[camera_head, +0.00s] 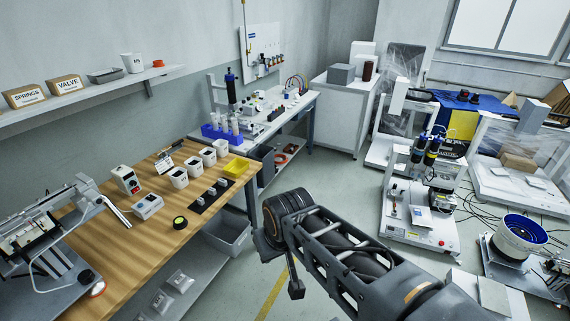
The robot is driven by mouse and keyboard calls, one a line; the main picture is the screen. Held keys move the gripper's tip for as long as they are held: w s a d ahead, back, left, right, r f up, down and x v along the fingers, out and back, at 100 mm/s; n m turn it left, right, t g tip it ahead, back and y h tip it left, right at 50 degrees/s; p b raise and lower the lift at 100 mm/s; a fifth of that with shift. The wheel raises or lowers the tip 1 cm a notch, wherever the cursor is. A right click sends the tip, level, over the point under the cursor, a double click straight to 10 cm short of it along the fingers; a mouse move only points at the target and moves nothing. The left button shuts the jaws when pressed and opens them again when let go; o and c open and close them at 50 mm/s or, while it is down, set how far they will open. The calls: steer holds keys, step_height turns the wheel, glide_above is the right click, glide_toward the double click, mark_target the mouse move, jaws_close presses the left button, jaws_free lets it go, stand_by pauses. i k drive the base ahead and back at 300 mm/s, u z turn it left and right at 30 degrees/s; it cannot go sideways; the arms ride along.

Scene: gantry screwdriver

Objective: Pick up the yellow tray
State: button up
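The yellow tray (236,167) is small and sits on the wooden workbench (150,255), near its far right corner. My gripper (284,270) is in the middle of the view, over the floor to the right of the bench. It is nearer to the camera than the tray and well apart from it. My arm reaches in from the lower right. The fingers are dark and partly hidden by the arm's end, so their opening is unclear.
White cups (179,178) and a black mat with grey parts (211,193) lie left of the tray. A blue rack with bottles (221,135) stands behind it. A grey bin (228,232) is under the bench. A screwdriver gantry machine (420,200) stands at right; the floor between is open.

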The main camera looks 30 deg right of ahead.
mark_target(236, 167)
steer(key=z, duration=1.05)
steer(key=i, duration=2.65)
steer(key=u, duration=2.6)
